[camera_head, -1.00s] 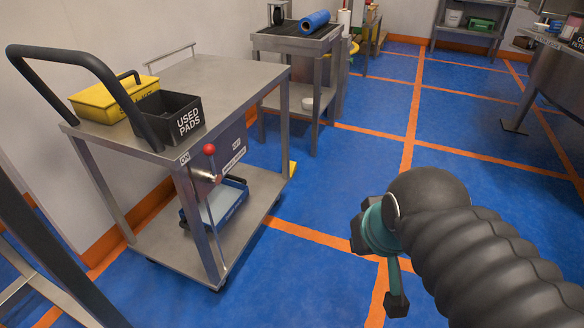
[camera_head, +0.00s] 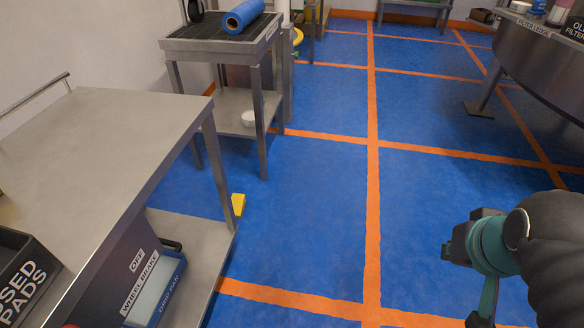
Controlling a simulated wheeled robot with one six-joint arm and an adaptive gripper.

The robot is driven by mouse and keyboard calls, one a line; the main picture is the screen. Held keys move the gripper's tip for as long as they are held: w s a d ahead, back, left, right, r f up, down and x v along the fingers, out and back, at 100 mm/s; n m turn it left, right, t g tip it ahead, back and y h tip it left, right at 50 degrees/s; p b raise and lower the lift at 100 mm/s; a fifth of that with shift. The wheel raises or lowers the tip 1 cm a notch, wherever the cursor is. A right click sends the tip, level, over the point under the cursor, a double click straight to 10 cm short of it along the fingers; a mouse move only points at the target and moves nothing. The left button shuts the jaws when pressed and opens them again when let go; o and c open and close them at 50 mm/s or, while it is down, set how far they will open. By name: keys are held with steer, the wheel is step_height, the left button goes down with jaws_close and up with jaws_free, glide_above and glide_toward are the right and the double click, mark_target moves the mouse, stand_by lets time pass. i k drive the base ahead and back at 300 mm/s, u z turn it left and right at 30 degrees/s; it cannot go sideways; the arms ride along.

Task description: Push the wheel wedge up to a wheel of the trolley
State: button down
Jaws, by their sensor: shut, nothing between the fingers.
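The yellow wheel wedge (camera_head: 238,204) lies on the blue floor near the far right corner of the trolley's lower shelf. The steel trolley (camera_head: 100,130) fills the left side, cut off by the frame edge. Its wheels are hidden under the lower shelf (camera_head: 205,245), so I cannot tell whether the wedge touches one. My gripper (camera_head: 479,318) is at the lower right, shut and empty, far to the right of the wedge. Its tip is partly cut off by the bottom edge.
A steel stand (camera_head: 215,45) with a blue roll (camera_head: 243,15) stands behind the wedge. The trolley carries a black used-pads bin (camera_head: 22,275) and a blue drip pan (camera_head: 155,290). A steel bench (camera_head: 540,60) stands at the far right. The floor between wedge and gripper is clear.

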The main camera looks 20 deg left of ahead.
mark_target(238, 201)
steer(key=u, duration=0.05)
steer(key=i, duration=1.15)
steer(key=u, duration=1.25)
steer(key=i, duration=0.7)
steer(key=u, duration=0.65)
